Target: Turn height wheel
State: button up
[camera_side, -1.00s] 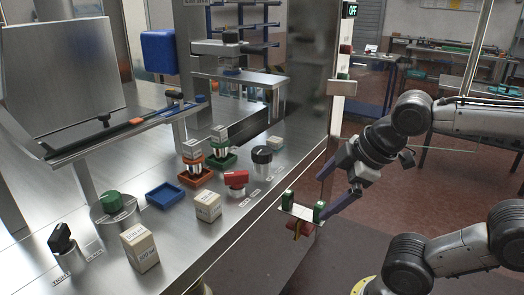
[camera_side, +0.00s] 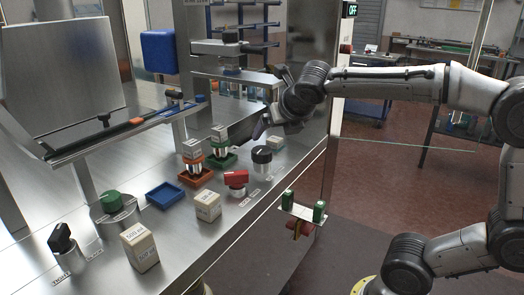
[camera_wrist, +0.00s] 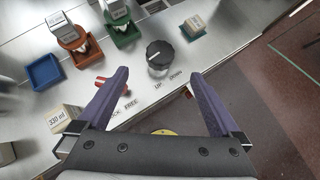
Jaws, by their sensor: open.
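The height wheel is a black ribbed knob with a white pointer line (camera_wrist: 160,54), on the steel bench top beside the printed words UP and DOWN. In the side view the knob (camera_side: 262,156) stands on a pale base right of the red handle. My gripper (camera_wrist: 158,74) is open and empty, its two purple fingers spread wide on either side of the knob in the wrist view. In the side view my gripper (camera_side: 262,126) hangs above and behind the knob, apart from it; the arm partly hides the fingers.
A red lock handle (camera_side: 236,178) sits close by. Small boxes stand near it, one at the front (camera_side: 207,206) and one at the back (camera_side: 275,143). Orange (camera_side: 184,181), green (camera_side: 228,163) and blue (camera_side: 165,194) trays lie left. A steel column rises behind my gripper.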

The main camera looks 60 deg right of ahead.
aim_at(262, 149)
jog(key=x, duration=1.4)
jog(key=shift+s+f, duration=0.1)
jog(key=c, duration=1.3)
jog(key=shift+a+m, duration=0.1)
jog(key=shift+m, duration=0.2)
